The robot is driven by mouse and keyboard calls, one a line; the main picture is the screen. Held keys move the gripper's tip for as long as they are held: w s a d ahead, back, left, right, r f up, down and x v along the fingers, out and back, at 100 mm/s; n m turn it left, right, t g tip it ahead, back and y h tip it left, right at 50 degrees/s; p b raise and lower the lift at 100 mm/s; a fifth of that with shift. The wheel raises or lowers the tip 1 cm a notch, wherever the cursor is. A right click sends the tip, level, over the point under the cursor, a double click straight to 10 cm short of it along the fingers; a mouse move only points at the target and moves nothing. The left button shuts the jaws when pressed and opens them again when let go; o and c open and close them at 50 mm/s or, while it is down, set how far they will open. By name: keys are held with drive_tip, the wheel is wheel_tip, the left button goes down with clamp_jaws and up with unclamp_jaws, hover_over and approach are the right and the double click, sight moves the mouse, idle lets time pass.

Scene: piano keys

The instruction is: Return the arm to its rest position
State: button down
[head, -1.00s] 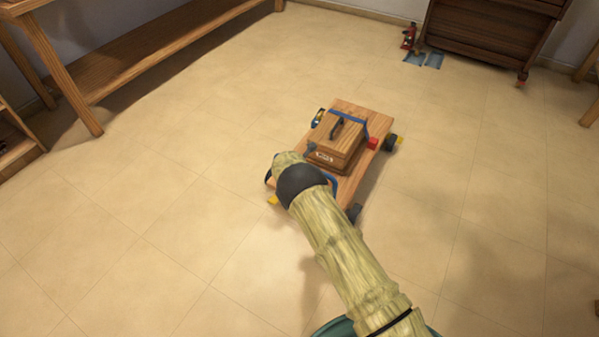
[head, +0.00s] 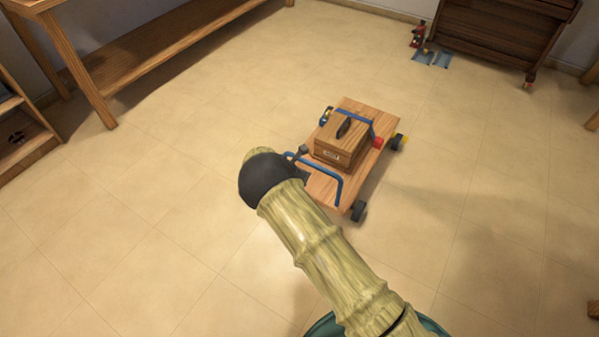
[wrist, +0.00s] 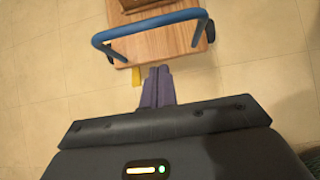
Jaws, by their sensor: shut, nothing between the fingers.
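My gripper (wrist: 157,88) shows in the wrist view with its two fingers together and nothing between them. It points toward the near end of a wooden cart and is apart from its blue handle. In the head view my arm reaches up from the bottom, bent at a black joint; the gripper itself is hidden there. The wooden cart (head: 325,188) stands on the floor just beyond the arm, with a blue handle (head: 318,167) and dark wheels. A wooden box (head: 338,142) with a dark handle on its lid sits on the cart.
A long wooden bench (head: 175,52) runs along the back left, with a shelf unit (head: 30,145) at the left edge. A dark wooden piano (head: 490,35) stands at the back right, beside a small red object (head: 417,36). The tiled floor between is open.

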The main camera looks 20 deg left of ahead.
drive_tip(key=shift+w+d, duration=0.1)
drive_tip(key=shift+d, duration=0.1)
drive_tip(key=s+d+r+m+g, duration=0.2)
drive_tip(key=d+r+m, duration=0.65)
drive_tip(key=d, duration=0.35)
drive_tip(key=s+d+r+m+g, duration=0.2)
drive_tip(key=d+r+m, duration=0.65)
drive_tip(key=d, duration=0.35)
drive_tip(key=s+d+r+m+y, duration=0.1)
drive_tip(key=s+d+r+m, duration=0.3)
drive_tip(key=s+m, duration=0.25)
drive_tip(key=s+d+r+m+g, duration=0.1)
drive_tip(key=s+d+r+m, duration=0.2)
drive_tip(key=s+d+m, duration=0.35)
drive_tip(key=s+d+r+m+y, duration=0.1)
drive_tip(key=s+d+r+m, duration=0.25)
drive_tip(key=s, duration=0.45)
drive_tip(key=w+p+v, duration=0.2)
drive_tip(key=p+v, duration=0.9)
drive_tip(key=w+r+p+v, duration=0.1)
drive_tip(key=w+p+v, duration=0.2)
drive_tip(key=p+v, duration=0.8)
drive_tip(key=w+p+v, duration=0.2)
drive_tip(key=p+v, duration=0.9)
drive_tip(key=p, duration=0.1)
drive_tip(key=shift+w+a+r+p, duration=0.3)
drive_tip(key=shift+w+a+r, duration=0.2)
drive_tip(key=shift+a+r, duration=0.2)
drive_tip(key=shift+s+a, duration=0.1)
drive_tip(key=shift+s, duration=0.1)
